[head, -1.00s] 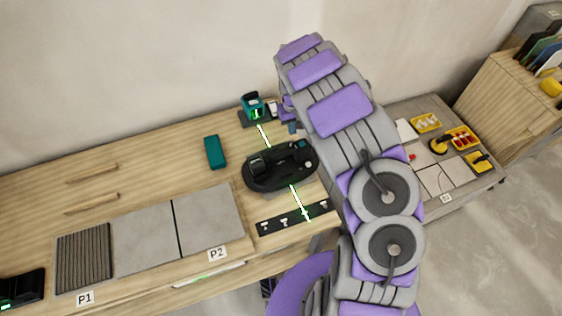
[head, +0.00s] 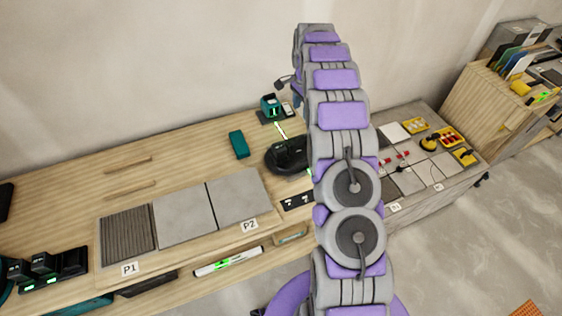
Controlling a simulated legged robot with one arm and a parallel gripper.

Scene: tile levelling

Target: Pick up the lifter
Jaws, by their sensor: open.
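No object is clearly readable as the lifter. A round yellow-and-black tool (head: 429,144) on the grey table at the right may be it; its details are too small to tell. A large black device (head: 284,157), partly hidden behind my arm, sits on the wooden bench. My arm rises through the middle of the head view. My gripper (head: 283,84) shows only in part, as small dark parts left of the arm's top. It is open, above the back of the bench and apart from the round tool.
The wooden bench holds tiles (head: 184,219), a teal box (head: 239,144) and a teal laser device (head: 271,105). The grey right table holds tiles (head: 409,181), yellow trays (head: 452,136) and red pieces. A wooden cabinet (head: 483,97) stands behind. Floor at the lower right is mostly clear.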

